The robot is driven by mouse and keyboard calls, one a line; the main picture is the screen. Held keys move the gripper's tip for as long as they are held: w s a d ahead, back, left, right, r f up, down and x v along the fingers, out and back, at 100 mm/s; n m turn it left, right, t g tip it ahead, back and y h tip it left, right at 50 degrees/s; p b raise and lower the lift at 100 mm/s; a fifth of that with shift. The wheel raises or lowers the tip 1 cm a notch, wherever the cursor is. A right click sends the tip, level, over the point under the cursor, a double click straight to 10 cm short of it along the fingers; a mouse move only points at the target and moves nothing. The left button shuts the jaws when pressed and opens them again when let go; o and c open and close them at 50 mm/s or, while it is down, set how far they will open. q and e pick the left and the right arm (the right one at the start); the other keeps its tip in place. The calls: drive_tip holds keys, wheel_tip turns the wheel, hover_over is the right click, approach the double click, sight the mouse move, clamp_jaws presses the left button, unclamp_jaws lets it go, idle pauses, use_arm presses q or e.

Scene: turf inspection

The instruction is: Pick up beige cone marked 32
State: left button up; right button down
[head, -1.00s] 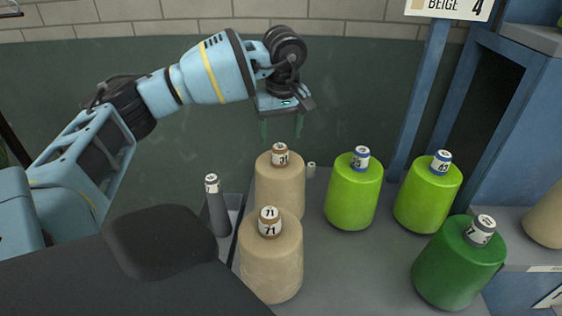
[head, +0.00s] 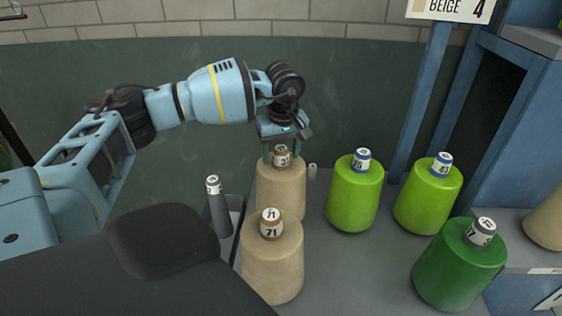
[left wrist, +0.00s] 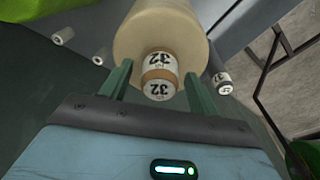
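The beige cone marked 32 (head: 281,192) stands upright at the back left of the grey surface in the head view. It also shows in the left wrist view (left wrist: 158,28), with 32 readable on its brown-and-white tip. My left gripper (head: 282,155) is over the top of this cone, fingers pointing down. In the left wrist view its two green fingers (left wrist: 157,85) are apart, one on either side of the cone's tip, with a gap visible beside the tip. My right gripper is in neither current view.
A beige cone marked 71 (head: 272,262) stands just in front. Two lime green cones (head: 355,198) (head: 428,203) and a dark green cone (head: 456,268) stand to the right. A grey tube (head: 219,212) is at the left. A blue post (head: 417,100) rises behind.

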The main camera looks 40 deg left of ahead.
use_arm(q)
clamp_jaws()
